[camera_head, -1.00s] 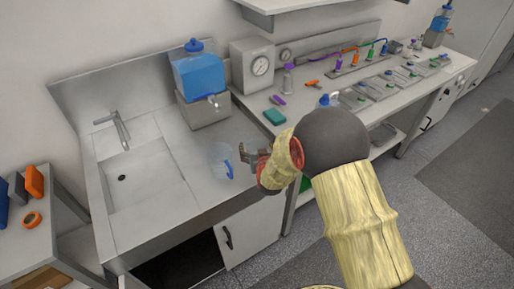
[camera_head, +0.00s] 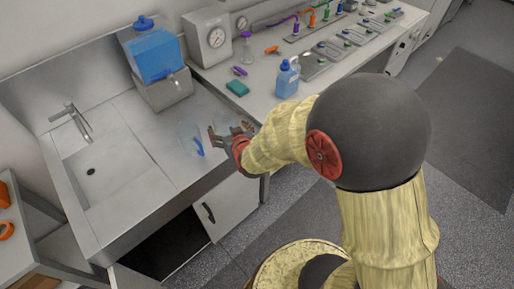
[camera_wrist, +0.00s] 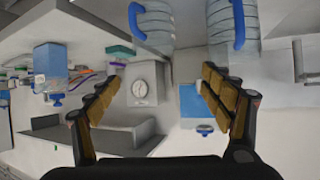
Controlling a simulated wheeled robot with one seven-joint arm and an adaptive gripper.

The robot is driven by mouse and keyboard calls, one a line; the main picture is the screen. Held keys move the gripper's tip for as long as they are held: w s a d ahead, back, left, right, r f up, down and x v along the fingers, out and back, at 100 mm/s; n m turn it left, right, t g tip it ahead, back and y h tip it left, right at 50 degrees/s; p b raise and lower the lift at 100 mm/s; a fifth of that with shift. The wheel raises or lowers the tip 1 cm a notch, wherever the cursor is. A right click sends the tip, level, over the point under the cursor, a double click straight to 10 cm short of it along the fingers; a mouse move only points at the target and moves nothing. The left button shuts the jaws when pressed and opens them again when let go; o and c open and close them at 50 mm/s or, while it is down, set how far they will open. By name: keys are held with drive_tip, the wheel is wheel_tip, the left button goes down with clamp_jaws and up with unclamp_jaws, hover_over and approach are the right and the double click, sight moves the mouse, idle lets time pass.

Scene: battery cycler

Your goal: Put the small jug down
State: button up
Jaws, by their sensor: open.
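Two clear jugs with blue handles show at the top edge of the wrist view, both cut off by the frame. The narrower one, which looks like the small jug (camera_wrist: 157,22), is beyond the gap between my fingers. The wider jug (camera_wrist: 222,18) is to its right. In the head view a clear jug (camera_head: 188,135) with a blue handle stands upright on the steel counter. A faint clear shape sits behind my gripper there, partly hidden. My gripper (camera_head: 226,134) is open, with nothing between its fingers in the wrist view (camera_wrist: 158,80).
A blue water tank (camera_head: 155,60) on a grey block stands behind the jugs, left of a dial box (camera_head: 207,40). The sink (camera_head: 95,170) is at left. A blue bottle (camera_head: 286,80) and a green block (camera_head: 237,88) are on the right bench. An open cupboard is below.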

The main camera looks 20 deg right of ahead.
drive_tip(key=s+r+g, duration=0.2)
drive_tip(key=s+r, duration=0.2)
drive_tip(key=r, duration=0.3)
drive_tip(key=s+r+g, duration=0.2)
drive_tip(key=s+r, duration=0.3)
drive_tip(key=s, duration=0.7)
drive_tip(key=s+d+r+g, duration=0.1)
drive_tip(key=s+r+g, duration=0.2)
drive_tip(key=s, duration=1)
wheel_tip(320, 180, up, 2)
drive_tip(key=shift+s+d+r+n, duration=0.2)
drive_tip(key=shift+d+r+n, duration=0.05)
drive_tip(key=shift+n, duration=0.15)
drive_tip(key=shift+c, duration=1.1)
